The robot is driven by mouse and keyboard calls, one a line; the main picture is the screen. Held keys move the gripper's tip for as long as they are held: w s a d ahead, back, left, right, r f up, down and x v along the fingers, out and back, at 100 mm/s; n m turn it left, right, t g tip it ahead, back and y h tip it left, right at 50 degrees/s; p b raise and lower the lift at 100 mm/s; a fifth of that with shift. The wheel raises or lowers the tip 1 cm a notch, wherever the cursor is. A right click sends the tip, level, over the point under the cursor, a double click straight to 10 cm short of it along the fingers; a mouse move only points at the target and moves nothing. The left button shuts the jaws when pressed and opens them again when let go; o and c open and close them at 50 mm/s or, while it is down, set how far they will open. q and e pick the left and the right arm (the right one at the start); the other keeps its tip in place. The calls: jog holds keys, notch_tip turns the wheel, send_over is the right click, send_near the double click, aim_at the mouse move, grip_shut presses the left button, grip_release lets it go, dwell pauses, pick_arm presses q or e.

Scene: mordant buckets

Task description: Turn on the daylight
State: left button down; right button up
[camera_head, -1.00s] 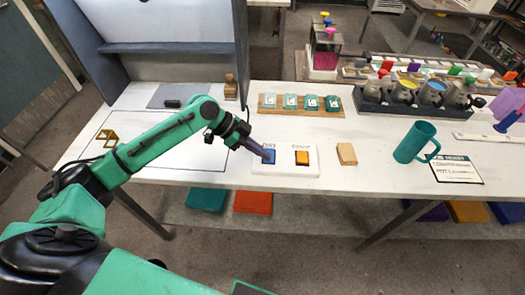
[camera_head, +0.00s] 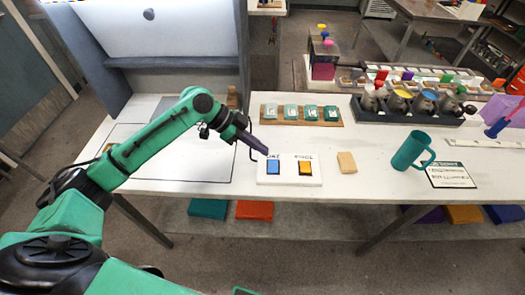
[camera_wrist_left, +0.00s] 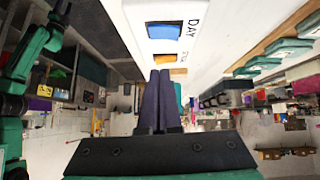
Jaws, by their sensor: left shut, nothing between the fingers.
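A white switch plate (camera_head: 290,180) lies on the table with a blue switch labelled DAY (camera_head: 273,167) and an orange switch (camera_head: 305,169) beside it. The wrist view also shows the blue switch (camera_wrist_left: 164,30) and the orange switch (camera_wrist_left: 167,58). My left gripper (camera_head: 263,149) is shut and empty, with its tips just above the blue switch and apart from it. Its shut fingers show in the wrist view (camera_wrist_left: 165,80). My right gripper is out of view.
A tan block (camera_head: 347,162), a teal mug (camera_head: 411,150) and a printed card (camera_head: 449,175) lie right of the plate. Behind are a wooden tray with teal samples (camera_head: 265,122) and a dark rack of jars (camera_head: 367,115). The table front is clear.

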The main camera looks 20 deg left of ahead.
pick_arm(q)
jog(key=s+b+v, duration=0.1)
jog(key=v, duration=0.6)
jog(key=shift+b, duration=0.4)
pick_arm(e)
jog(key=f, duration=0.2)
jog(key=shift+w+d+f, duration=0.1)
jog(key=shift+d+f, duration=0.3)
pick_arm(q)
jog(key=shift+d, duration=0.2)
